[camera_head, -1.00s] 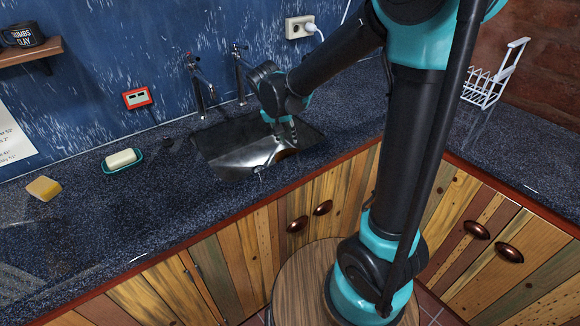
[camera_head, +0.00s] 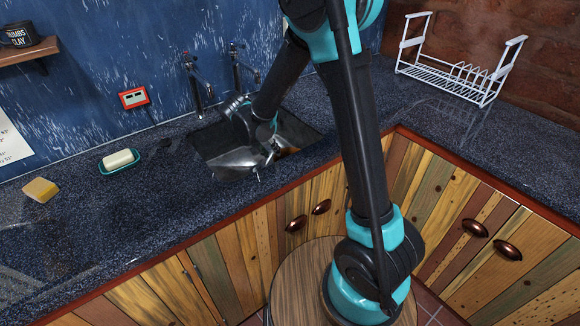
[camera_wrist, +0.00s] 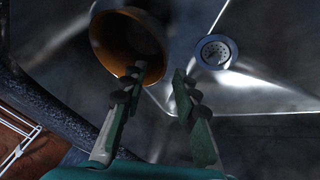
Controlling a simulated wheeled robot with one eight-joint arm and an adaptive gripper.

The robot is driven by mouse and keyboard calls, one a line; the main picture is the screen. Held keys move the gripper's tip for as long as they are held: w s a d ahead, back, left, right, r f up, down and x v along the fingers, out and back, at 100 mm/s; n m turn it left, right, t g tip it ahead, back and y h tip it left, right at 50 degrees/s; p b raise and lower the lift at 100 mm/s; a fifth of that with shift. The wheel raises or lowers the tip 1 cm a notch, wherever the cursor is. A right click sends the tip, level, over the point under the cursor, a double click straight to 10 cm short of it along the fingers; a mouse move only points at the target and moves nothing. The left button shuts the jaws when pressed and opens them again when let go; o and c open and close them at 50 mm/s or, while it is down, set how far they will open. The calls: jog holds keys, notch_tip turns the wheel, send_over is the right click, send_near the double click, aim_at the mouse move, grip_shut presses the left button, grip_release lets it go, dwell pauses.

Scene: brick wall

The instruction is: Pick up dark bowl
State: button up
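The dark bowl (camera_wrist: 112,57) lies in the sink, with a dark outside and an orange-brown inside. In the wrist view it is at the upper left, its opening tilted toward the camera. In the head view only a brownish part of it (camera_head: 286,151) shows at the right of the basin, partly behind my gripper (camera_head: 268,151). In the wrist view my gripper (camera_wrist: 159,76) is open. Its left fingertip overlaps the bowl's opening near the rim, and its right fingertip is outside the bowl. I cannot tell whether either finger touches it.
The metal sink (camera_head: 234,163) has a round drain (camera_wrist: 215,52) to the right of the bowl. Two taps (camera_head: 195,82) stand behind the basin. A white dish rack (camera_head: 450,78) is at the right. A soap dish (camera_head: 120,168) and a sponge (camera_head: 40,189) are at the left.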

aim_at(275, 157)
jog(key=shift+x, duration=3.55)
jog(key=shift+w+a, duration=0.15)
jog(key=shift+c, duration=0.6)
grip_shut()
